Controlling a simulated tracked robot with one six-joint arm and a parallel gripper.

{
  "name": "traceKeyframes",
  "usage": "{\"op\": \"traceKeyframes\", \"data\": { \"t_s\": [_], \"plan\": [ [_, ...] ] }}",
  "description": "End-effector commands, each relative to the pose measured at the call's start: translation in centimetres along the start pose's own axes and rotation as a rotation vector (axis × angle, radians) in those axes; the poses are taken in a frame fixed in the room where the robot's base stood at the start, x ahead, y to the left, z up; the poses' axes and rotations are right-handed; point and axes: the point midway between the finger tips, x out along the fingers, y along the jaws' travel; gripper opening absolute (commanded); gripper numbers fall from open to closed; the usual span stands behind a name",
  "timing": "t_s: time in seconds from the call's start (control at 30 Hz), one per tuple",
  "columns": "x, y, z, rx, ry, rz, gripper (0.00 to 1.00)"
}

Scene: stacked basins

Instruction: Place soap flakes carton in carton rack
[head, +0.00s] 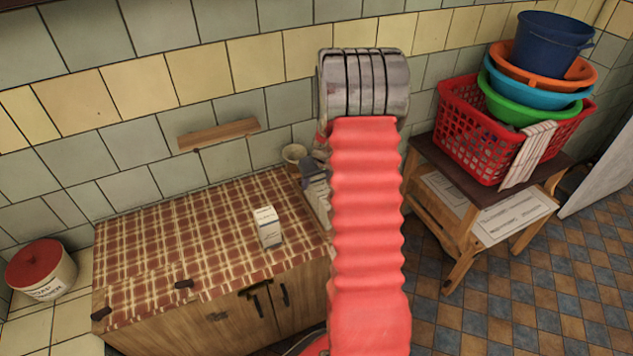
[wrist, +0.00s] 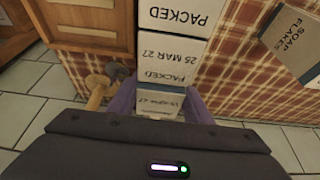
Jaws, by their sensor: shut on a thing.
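My gripper (wrist: 160,103) has purple fingers in the wrist view and is shut on a white carton (wrist: 158,98) stamped with a date. The held carton's name side is not visible. In the head view my arm hides the gripper. White faces stamped PACKED and 25 MAR 27 (wrist: 165,60) line up beyond the fingers; I cannot tell where one carton ends. A carton lettered SOAP FLAKES (wrist: 292,40) is on the checked cloth to the right, apart from the fingers. A small white carton (head: 267,227) stands on the cloth in the head view. I cannot clearly make out the rack.
The checked cloth (head: 180,250) covers a wooden cabinet and is mostly clear at left. A wooden bar (head: 218,134) is on the wall. A red-lidded tin (head: 40,270) stands at far left. A red basket (head: 465,135) with stacked basins is at right.

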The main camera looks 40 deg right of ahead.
Motion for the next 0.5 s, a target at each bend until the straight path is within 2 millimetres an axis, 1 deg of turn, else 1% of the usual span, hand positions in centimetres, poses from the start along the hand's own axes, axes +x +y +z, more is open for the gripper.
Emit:
{"op": "traceKeyframes", "data": {
  "t_s": [0.1,0.43,0.47,0.5],
  "plan": [
    [0.66,0.02,0.24,-0.001,0.001,0.001,0.12],
    [0.81,0.00,0.27,-0.001,0.001,0.001,0.12],
    [0.83,-0.01,0.30,-0.001,0.001,0.001,0.47],
    [0.81,-0.02,0.29,-0.001,0.001,0.001,0.49]
  ]
}}
